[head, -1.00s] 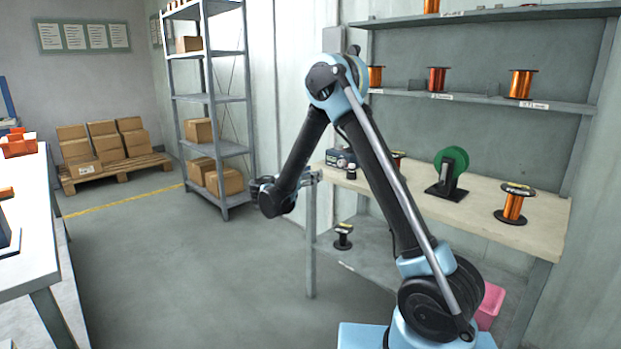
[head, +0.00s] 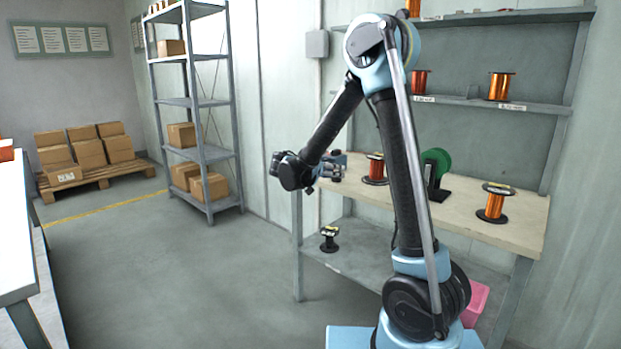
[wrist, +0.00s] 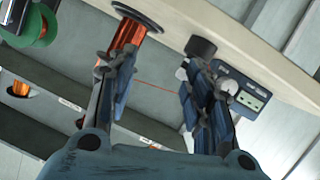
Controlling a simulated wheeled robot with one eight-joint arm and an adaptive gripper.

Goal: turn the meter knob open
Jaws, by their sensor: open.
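The meter (wrist: 243,92) shows in the wrist view at the right, partly covered by my right finger. It is a dark box with a light panel and a pale round knob (wrist: 228,86) on its face. My gripper (wrist: 158,72) is open, with nothing between its fingers; the right finger overlaps the meter's near edge in the picture. Whether it touches the meter or knob I cannot tell. In the head view my gripper (head: 335,168) is at the left end of the workbench (head: 465,203) and hides most of the meter.
A copper spool (wrist: 127,36) appears beyond my left finger, and a small black-capped cylinder (wrist: 200,48) beyond the right one. A green spool (head: 436,165) on a stand and another copper spool (head: 492,205) stand farther right on the bench. Floor to the left is clear.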

